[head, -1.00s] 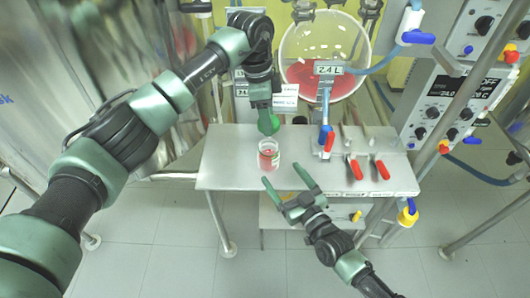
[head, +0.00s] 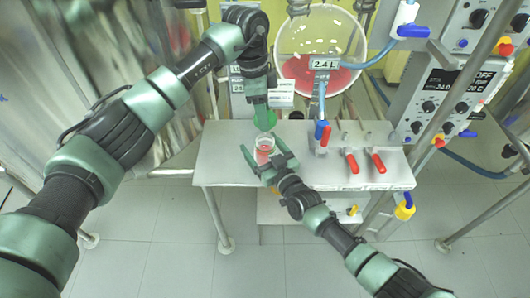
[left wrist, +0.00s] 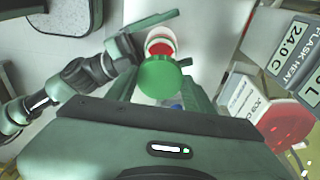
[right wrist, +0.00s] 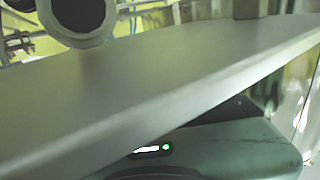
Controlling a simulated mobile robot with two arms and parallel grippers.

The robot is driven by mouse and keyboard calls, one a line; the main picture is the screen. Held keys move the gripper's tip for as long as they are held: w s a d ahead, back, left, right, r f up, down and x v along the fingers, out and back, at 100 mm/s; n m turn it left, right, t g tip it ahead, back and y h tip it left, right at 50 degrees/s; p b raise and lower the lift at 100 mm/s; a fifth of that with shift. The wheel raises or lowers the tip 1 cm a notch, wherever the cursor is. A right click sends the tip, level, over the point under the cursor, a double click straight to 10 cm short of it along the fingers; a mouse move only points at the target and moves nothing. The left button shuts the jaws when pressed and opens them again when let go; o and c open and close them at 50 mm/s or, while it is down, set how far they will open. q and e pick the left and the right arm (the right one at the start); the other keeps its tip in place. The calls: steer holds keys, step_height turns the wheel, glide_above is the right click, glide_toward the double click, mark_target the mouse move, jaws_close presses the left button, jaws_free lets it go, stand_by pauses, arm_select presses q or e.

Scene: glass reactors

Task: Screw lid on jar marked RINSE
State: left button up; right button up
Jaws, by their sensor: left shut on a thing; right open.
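A clear jar (head: 264,152) with red contents stands upright and open on the metal table; its label is not readable. The jar's pale rim and red inside also show in the left wrist view (left wrist: 160,46). My left gripper (head: 263,107) is shut on a green lid (head: 265,119) and holds it just above the jar. The lid fills the middle of the left wrist view (left wrist: 165,78), partly covering the jar. My right gripper (head: 259,144) is open, with its fingers to either side of the jar at the table's front; contact cannot be told.
The table (head: 225,160) is bare left of the jar. Red-handled valves (head: 352,163) and a blue-and-red valve (head: 322,133) stand to the right. A large flask (head: 320,50) with red liquid hangs behind. A control panel (head: 450,90) is at the right.

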steer(key=shift+w+a, duration=0.15)
steer(key=shift+w, duration=0.05)
jaws_close()
arm_select(q)
glide_above(264, 135)
steer(key=s, duration=0.2)
steer(key=shift+s+f, duration=0.15)
steer(key=shift+f, duration=2.35)
steer(key=shift+f, duration=0.85)
steer(key=shift+f, duration=0.6)
